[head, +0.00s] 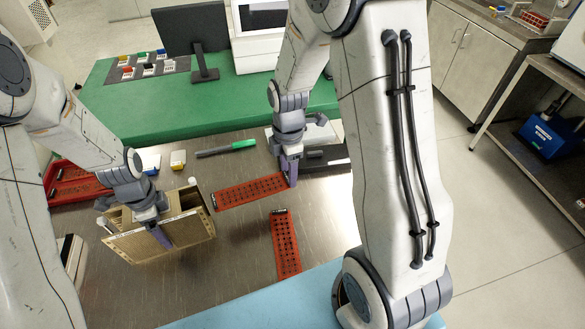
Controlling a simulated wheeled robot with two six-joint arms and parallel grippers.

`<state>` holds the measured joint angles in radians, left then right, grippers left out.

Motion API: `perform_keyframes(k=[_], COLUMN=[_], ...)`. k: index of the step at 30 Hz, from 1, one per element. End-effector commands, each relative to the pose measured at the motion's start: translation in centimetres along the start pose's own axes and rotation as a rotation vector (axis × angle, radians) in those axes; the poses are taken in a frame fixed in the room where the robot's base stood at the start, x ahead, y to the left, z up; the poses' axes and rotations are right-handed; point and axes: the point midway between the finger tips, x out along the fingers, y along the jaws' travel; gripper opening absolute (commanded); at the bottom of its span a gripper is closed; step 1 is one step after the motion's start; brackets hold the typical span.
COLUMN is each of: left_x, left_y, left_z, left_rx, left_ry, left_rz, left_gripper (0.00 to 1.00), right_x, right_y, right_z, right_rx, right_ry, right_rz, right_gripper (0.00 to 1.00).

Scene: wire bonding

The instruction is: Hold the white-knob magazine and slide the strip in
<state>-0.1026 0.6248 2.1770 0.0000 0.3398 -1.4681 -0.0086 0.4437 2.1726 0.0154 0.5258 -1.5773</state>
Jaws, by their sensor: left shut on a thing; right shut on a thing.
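The magazine (190,228) is a tan, slotted box on the steel table, with a pale knob (192,181) at its back edge. My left gripper (159,234) reaches down over it and is shut on it, hiding part of its top. My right gripper (291,172) is shut on the right end of a red-orange perforated strip (250,191). The strip points left, its far end close to the magazine's back right corner; I cannot tell whether they touch. A second red-orange strip (286,245) lies on the table in front.
A green-and-black pen-like tool (226,148) lies behind the strip. A green mat (130,108) with a monitor (192,35) is at the back.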

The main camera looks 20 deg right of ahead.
Motion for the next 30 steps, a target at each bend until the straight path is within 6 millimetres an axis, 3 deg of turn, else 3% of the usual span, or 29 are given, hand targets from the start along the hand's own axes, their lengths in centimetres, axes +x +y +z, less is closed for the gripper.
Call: perform_keyframes(k=[30], left_x=[-0.1], left_y=[-0.1], left_z=[0.0], left_rx=[0.0], left_ry=[0.0], left_rz=[-0.002], left_gripper=[0.0], right_x=[-0.1], right_y=[0.0], right_z=[-1.0], right_rx=[0.0], right_ry=[0.0], right_rz=[0.0], right_gripper=[0.25])
